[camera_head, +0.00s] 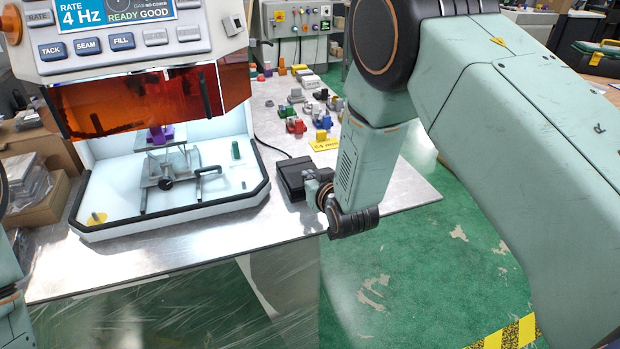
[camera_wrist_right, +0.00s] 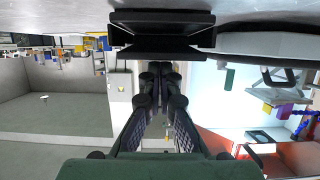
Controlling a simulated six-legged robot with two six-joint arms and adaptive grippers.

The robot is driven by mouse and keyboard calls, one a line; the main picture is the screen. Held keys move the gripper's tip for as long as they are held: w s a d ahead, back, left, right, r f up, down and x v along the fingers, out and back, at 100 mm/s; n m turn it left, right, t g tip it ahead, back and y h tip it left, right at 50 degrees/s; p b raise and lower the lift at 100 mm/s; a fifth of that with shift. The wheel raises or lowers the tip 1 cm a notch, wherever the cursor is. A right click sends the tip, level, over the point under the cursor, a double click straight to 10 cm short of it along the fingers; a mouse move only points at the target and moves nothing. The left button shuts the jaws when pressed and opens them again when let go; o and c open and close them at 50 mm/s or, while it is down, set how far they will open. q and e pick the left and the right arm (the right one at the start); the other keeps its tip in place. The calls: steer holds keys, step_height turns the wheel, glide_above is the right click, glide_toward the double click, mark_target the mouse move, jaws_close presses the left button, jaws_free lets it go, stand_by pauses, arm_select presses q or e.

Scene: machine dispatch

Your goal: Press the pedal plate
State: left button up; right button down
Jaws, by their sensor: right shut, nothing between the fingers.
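The black pedal (camera_head: 292,176) sits on the metal table to the right of the white machine tray. In the right wrist view the pedal (camera_wrist_right: 160,36) shows at the top, just beyond my fingertips, in an upside-down picture. My right gripper (camera_head: 316,186) is shut and empty, close beside the pedal's right side. Its fingers (camera_wrist_right: 159,72) come together in the wrist view. I cannot tell whether they touch the pedal. My wrist partly hides the gripper in the head view. Only part of my left arm shows at the left edge; its gripper is out of view.
The machine (camera_head: 150,30) with an orange shield (camera_head: 150,98) stands left, above its white tray (camera_head: 180,212). Several small coloured parts (camera_head: 298,126) and a yellow label (camera_head: 325,145) lie behind the pedal. The table's front edge is clear; green floor (camera_head: 400,270) lies beyond.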

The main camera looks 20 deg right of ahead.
step_height(320, 180, up, 2)
steer(key=shift+r+p, duration=0.15)
steer(key=shift+p, duration=0.25)
steer(key=f+v, duration=0.1)
steer(key=v, duration=0.8)
steer(key=shift+s+f, duration=0.25)
steer(key=shift+s, duration=0.35)
steer(key=shift+s+r, duration=0.15)
steer(key=shift+s, duration=0.1)
steer(key=shift+w, duration=0.15)
